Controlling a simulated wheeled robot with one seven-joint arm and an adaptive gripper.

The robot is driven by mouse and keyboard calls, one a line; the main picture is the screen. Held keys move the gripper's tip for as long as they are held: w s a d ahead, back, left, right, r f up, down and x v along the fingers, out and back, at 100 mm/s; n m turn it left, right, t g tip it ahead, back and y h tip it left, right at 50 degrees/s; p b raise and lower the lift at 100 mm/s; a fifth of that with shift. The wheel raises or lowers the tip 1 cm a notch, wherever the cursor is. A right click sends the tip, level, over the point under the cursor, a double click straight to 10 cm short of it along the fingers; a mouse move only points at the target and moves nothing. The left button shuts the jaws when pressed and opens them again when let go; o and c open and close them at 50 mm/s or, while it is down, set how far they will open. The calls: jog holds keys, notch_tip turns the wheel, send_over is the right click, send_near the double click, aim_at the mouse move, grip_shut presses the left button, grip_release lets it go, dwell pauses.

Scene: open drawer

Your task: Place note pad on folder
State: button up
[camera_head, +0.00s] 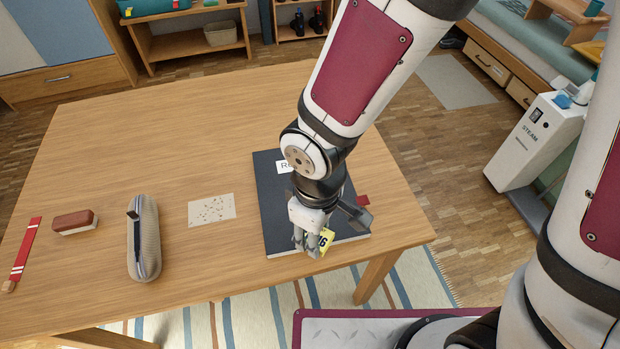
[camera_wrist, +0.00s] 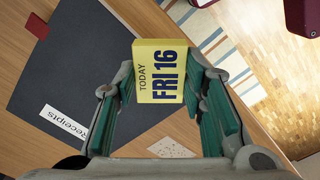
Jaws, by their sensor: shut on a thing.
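The note pad is a small yellow block reading "TODAY FRI 16" in the wrist view (camera_wrist: 160,72). My gripper (camera_wrist: 163,95) is shut on it, with a green-lined finger on each side. In the head view my gripper (camera_head: 307,243) points down over the front part of the folder, and the note pad (camera_head: 321,242) shows partly behind the fingers. The folder (camera_head: 272,205) is dark, lies flat on the table and has a white "Receipts" label; it also fills the left of the wrist view (camera_wrist: 75,75). I cannot tell whether the pad touches the folder.
The wooden table (camera_head: 180,130) also holds a speckled card (camera_head: 212,209), a beige pencil case (camera_head: 144,240), a red-brown block (camera_head: 76,221) and a red striped strip (camera_head: 25,250), all left of the folder. A small red piece (camera_head: 363,200) shows at the folder's right edge. The table's far side is clear.

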jog(key=w, duration=0.5)
jog(key=w+a+f, duration=0.1)
jog(key=w, duration=0.9)
jog(key=shift+w+a+f, duration=0.2)
jog(key=shift+a+f, duration=0.1)
jog(key=shift+f, duration=1.7)
jog(key=shift+f+b, duration=0.1)
jog(key=shift+b, duration=0.2)
jog(key=o, duration=1.1)
notch_tip(320, 180, up, 12)
jog(key=shift+r+p, duration=0.1)
jog(key=shift+p, duration=0.7)
jog(key=shift+r, duration=0.1)
